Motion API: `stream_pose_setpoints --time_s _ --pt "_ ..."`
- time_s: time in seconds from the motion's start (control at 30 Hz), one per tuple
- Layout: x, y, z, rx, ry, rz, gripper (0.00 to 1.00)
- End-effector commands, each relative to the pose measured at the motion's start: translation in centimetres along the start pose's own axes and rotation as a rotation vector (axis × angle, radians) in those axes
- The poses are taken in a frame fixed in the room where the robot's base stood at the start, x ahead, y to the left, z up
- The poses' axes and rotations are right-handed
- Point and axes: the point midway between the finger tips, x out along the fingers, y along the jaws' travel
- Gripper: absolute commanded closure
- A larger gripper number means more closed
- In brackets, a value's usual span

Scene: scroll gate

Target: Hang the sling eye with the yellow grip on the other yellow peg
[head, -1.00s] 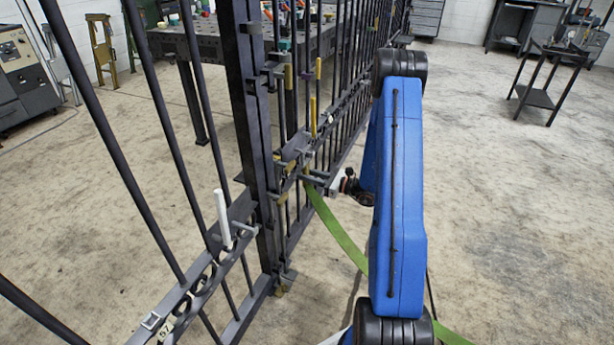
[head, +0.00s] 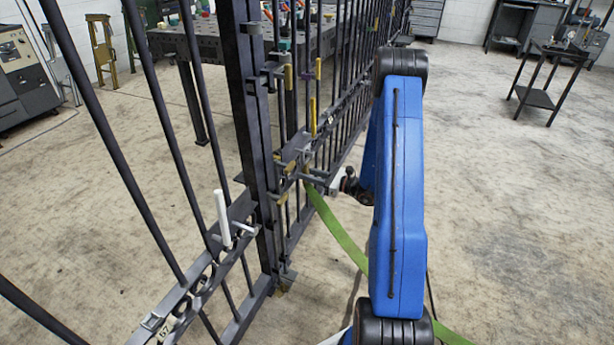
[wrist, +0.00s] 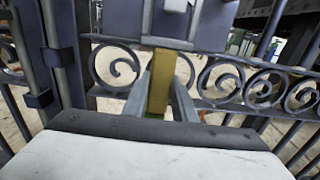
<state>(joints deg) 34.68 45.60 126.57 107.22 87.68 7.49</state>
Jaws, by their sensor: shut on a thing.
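In the wrist view my gripper (wrist: 162,84) has its two grey fingers on either side of a yellow grip (wrist: 158,97), closed on it. In the head view my gripper (head: 314,180) is beside the gate post (head: 250,130), partly hidden among the bars. A green sling (head: 335,232) hangs from there and runs down to the lower right, behind my arm. Upright yellow pegs (head: 313,116) stand on the gate near my gripper, with another yellow piece (head: 288,77) higher up. The sling eye itself is too small and hidden to make out.
A white peg (head: 222,216) stands on the nearer gate rail, left of the post. Scrollwork (wrist: 265,88) and bars fill the wrist view close around the fingers. A workbench (head: 205,45) is behind the gate. The floor at right is open, with a black cart (head: 540,95) farther back.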

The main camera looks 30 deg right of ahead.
Motion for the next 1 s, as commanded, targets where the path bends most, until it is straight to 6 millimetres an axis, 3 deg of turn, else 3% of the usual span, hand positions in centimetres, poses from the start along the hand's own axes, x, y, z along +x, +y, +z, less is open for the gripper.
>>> stream_pose_setpoints --time_s 0.57,1.0 --pt "-0.1 0.0 1.1 -0.001 0.0 0.0 1.0" --pt "-1.9 -0.1 1.1 0.0 0.0 -0.001 1.0"
